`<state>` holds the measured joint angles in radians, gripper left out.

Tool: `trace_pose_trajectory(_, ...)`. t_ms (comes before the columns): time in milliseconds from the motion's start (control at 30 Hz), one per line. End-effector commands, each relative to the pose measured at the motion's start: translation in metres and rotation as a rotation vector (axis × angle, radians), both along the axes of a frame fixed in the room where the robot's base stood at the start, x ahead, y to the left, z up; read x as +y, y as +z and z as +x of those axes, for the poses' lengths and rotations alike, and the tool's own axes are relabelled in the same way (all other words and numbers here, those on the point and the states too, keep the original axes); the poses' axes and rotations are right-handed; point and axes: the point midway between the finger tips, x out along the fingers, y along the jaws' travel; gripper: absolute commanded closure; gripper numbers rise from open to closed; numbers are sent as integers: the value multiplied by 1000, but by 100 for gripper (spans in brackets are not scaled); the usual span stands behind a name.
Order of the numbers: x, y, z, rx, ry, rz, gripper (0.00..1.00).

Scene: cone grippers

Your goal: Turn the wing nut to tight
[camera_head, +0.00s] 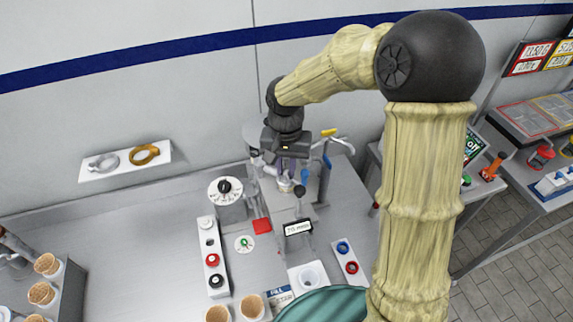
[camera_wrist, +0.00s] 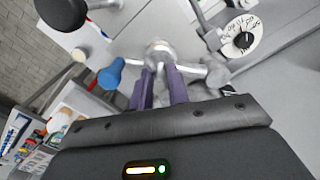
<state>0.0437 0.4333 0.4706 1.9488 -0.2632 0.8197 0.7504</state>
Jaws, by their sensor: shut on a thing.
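The wing nut (camera_wrist: 159,50) is a small silver metal piece on a metal fitting, between the tips of my gripper in the wrist view. My gripper (camera_wrist: 161,72) has two purple fingers that reach it from below in that view and are closed on it. In the head view my gripper (camera_head: 288,172) points down at the top of the grey machine in the middle of the counter. There the wing nut is mostly hidden by the fingers and the machine's parts. I cannot read how tight it is.
A white dial with a black knob (camera_head: 225,187) stands close to the left of my gripper. A blue-handled lever (camera_wrist: 112,73) and a black ball knob (camera_head: 299,190) are close by.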

Motion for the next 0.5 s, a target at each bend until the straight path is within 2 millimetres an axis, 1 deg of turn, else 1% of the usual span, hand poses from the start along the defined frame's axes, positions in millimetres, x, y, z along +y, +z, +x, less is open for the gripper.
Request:
trace_pose_trajectory(100, 0, 1, 0, -2, 39, 1, 100)
trace_pose_trajectory(367, 0, 1, 1, -2, 46, 1, 100)
trace_pose_trajectory(400, 0, 1, 1, -2, 46, 1, 79)
trace_pose_trajectory(500, 0, 1, 0, -2, 46, 1, 61)
